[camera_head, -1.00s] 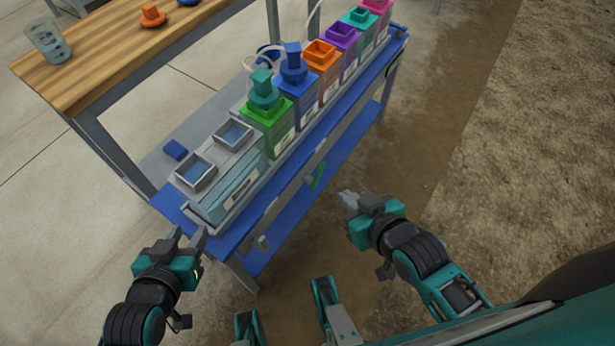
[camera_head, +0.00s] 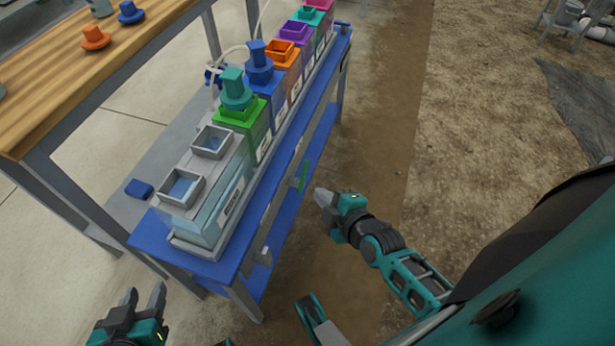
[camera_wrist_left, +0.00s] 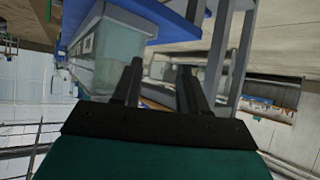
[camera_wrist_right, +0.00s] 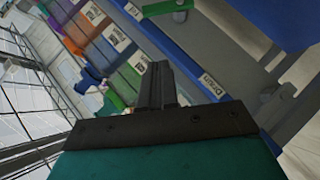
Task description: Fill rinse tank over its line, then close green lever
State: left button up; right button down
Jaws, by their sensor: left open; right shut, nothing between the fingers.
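The rinse tank (camera_head: 212,211) is a clear grey-topped tank with two square openings at the near end of the blue bench. Bluish water shows inside; I cannot make out its line. It also shows in the left wrist view (camera_wrist_left: 118,58). The green lever (camera_head: 304,175) is on the bench's front side, and it shows at the top of the right wrist view (camera_wrist_right: 168,7). My left gripper (camera_head: 143,298) is open and empty, left of and below the tank in the head view. My right gripper (camera_head: 322,197) is shut and empty, just right of the green lever, apart from it.
A row of coloured tanks, from the green tank (camera_head: 243,117) backward, stands beyond the rinse tank. A small blue block (camera_head: 139,188) lies on a grey shelf. A wooden table (camera_head: 70,95) holds orange and blue caps. Bare ground lies right of the bench.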

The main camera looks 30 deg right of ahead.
jog(key=b, duration=0.4)
send_over(303, 179)
jog(key=s+a, duration=0.2)
jog(key=s, duration=0.2)
notch_tip(303, 179, down, 4)
jog(key=f, duration=0.1)
pick_arm(q)
jog(key=f, duration=0.1)
jog(key=d+f+b, duration=0.2)
jog(key=shift+w+f+h, duration=0.15)
jog(key=shift+w+h, duration=0.05)
jog(key=shift+h, duration=0.1)
pick_arm(e)
jog(key=shift+w+d+f, duration=0.4)
jog(key=shift+w+d, duration=0.15)
jog(key=shift+d, duration=0.1)
jog(key=shift+w+d+f, duration=0.35)
jog(key=shift+w+d, duration=0.2)
jog(key=shift+d, duration=0.05)
pick_arm(q)
jog(key=shift+a, duration=0.1)
pick_arm(e)
jog(key=shift+r, duration=0.1)
